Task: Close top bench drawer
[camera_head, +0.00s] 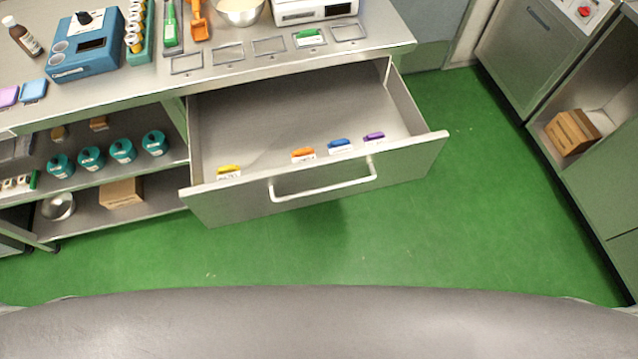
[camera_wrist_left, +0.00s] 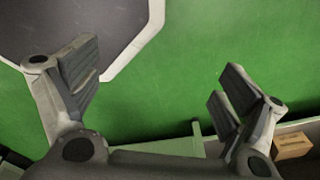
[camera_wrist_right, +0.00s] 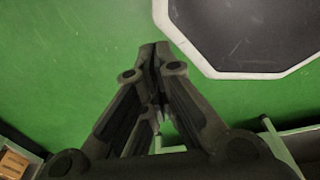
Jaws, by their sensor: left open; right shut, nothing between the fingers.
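The top bench drawer (camera_head: 310,130) is pulled far out from under the steel bench in the head view. Its front panel (camera_head: 410,170) has a pale bar handle (camera_head: 322,188). Several small coloured items with labels, yellow, orange, blue and purple, stand inside along the front. Neither gripper shows in the head view. In the left wrist view my left gripper (camera_wrist_left: 158,85) is open and empty above green floor. In the right wrist view my right gripper (camera_wrist_right: 155,50) is shut with nothing in it. The drawer is not recognisable in either wrist view.
The bench top (camera_head: 300,60) carries a blue device (camera_head: 85,45), a scale (camera_head: 312,10) and a metal bowl (camera_head: 240,10). Shelves with teal jars (camera_head: 122,150) lie left of the drawer. Green floor before the drawer is clear.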

